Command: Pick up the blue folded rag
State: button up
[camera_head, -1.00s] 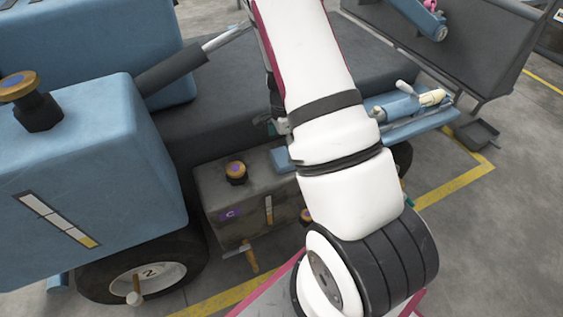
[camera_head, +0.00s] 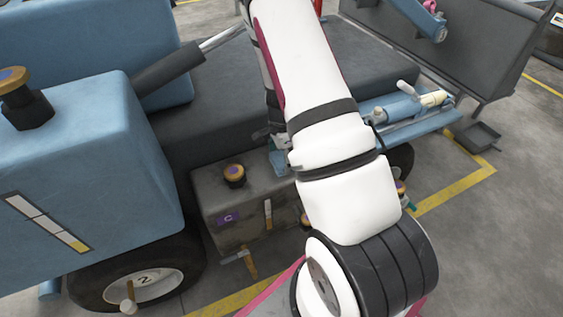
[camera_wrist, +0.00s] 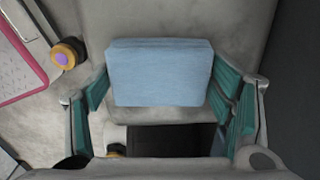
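The blue folded rag (camera_wrist: 160,72) lies flat on a grey surface in the middle of the wrist view. My gripper (camera_wrist: 162,98) is open, with one teal-padded finger on each side of the rag. The fingertips are close to the rag's left and right edges; I cannot tell if they touch it. In the head view, a small part of the rag (camera_head: 279,163) shows on top of the grey box, and my arm hides the rest. My gripper there is mostly hidden behind my arm.
The grey box (camera_head: 240,213) has an orange-topped knob (camera_head: 234,174), which also shows left of the rag in the wrist view (camera_wrist: 67,53). A large blue machine body (camera_head: 90,170) stands at the left. A blue tray (camera_head: 425,122) with a cylinder is at the right.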

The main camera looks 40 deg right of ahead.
aim_at(282, 159)
dwell(0.3)
jog(key=shift+r+p, duration=0.3)
jog(key=shift+r, duration=0.2)
notch_tip(282, 159, up, 3)
jog(key=shift+s+p, duration=0.15)
jog(key=shift+p, duration=0.6)
jog(key=s+d+r, duration=0.1)
jog(key=s, duration=1.4)
jog(key=shift+s, duration=0.3)
jog(key=shift+d, duration=0.1)
